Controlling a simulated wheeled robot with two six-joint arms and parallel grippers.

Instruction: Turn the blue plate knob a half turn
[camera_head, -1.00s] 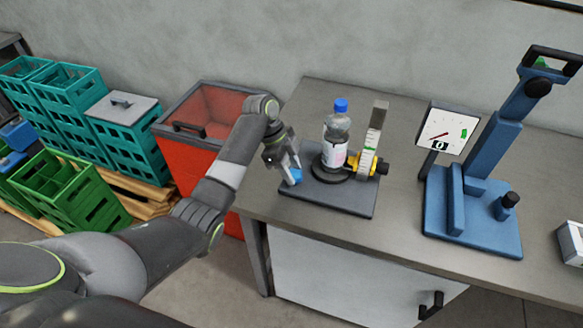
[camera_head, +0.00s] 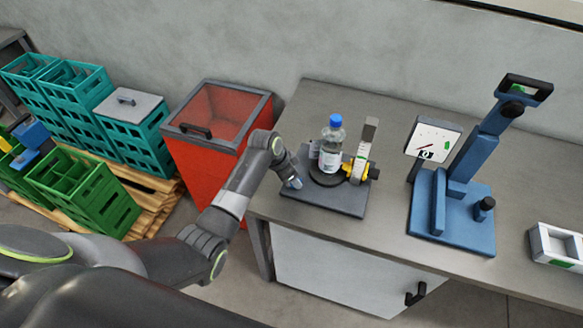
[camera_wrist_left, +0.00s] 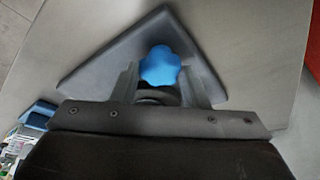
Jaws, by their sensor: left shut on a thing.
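The blue plate knob (camera_wrist_left: 160,66) sits at a corner of the dark base plate (camera_wrist_left: 100,68) of the labeller. My left gripper (camera_head: 293,180) reaches down to it from the left and is shut on it, as the left wrist view shows, with one finger on each side. In the head view the knob is mostly hidden by the gripper. A clear bottle (camera_head: 331,146) with a blue cap and white label stands upright on the round dark plate (camera_head: 325,175). A yellow part (camera_head: 357,170) and a label reel post (camera_head: 367,140) stand right of it. My right gripper is not in view.
A white tray (camera_head: 556,245) is at the far right. A red bin (camera_head: 215,125) stands left of the table, with crates beyond.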

